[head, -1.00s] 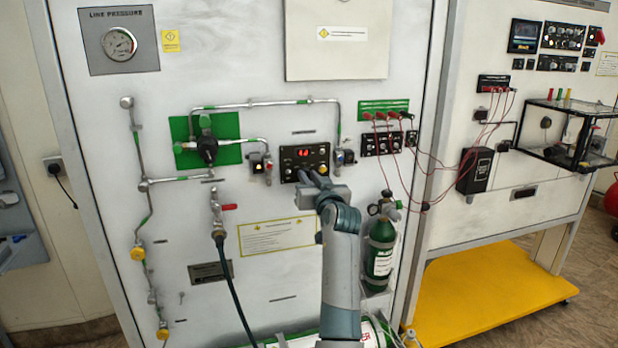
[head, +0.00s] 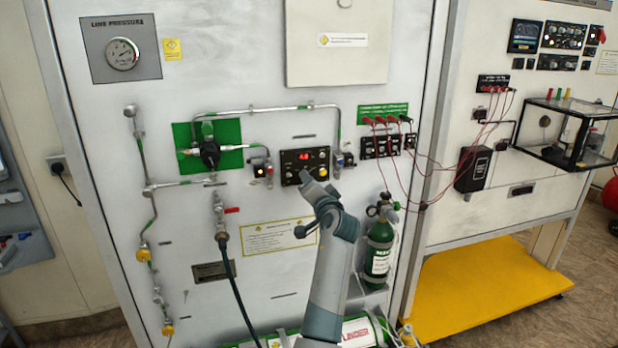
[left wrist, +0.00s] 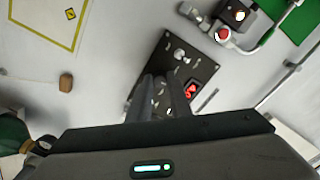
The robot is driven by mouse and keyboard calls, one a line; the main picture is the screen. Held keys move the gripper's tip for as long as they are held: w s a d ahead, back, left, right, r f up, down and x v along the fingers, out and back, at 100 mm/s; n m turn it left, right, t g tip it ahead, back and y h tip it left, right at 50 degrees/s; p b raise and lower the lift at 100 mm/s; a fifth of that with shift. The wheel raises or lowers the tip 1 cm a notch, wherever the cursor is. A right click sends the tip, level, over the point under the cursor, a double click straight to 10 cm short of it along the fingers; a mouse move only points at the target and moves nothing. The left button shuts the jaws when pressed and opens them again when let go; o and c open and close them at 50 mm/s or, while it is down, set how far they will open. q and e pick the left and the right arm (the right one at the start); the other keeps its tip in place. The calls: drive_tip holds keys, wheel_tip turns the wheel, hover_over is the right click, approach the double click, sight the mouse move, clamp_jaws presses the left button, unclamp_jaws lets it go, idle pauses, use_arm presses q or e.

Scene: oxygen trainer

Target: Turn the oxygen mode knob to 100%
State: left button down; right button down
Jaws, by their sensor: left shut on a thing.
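The black oxygen control panel (head: 318,156) with a lit red display is on the white board, right of the green valve plate. It shows tilted in the left wrist view (left wrist: 206,70), with its red display (left wrist: 190,88) beside my fingers. My left gripper (head: 305,178) is at the panel's lower middle. In the left wrist view my left gripper (left wrist: 164,90) has its fingers close together at the panel face, shut on a small knob that they mostly hide. I cannot read the knob's setting. A silver control (left wrist: 179,55) on the panel is clear of the fingers. My right gripper is not in view.
Small valve fittings flank the panel on the left (head: 260,168) and right (head: 345,160). Metal pipes run above it. A green cylinder (head: 380,245) stands right of my left arm. Red test leads (head: 405,170) hang farther right.

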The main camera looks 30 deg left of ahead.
use_arm(q)
drive_tip(key=shift+r+m, duration=0.1)
drive_tip(key=shift+m, duration=0.3)
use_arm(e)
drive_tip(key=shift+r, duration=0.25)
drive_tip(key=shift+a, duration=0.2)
use_arm(q)
drive_tip(key=c, duration=1.6)
unclamp_jaws()
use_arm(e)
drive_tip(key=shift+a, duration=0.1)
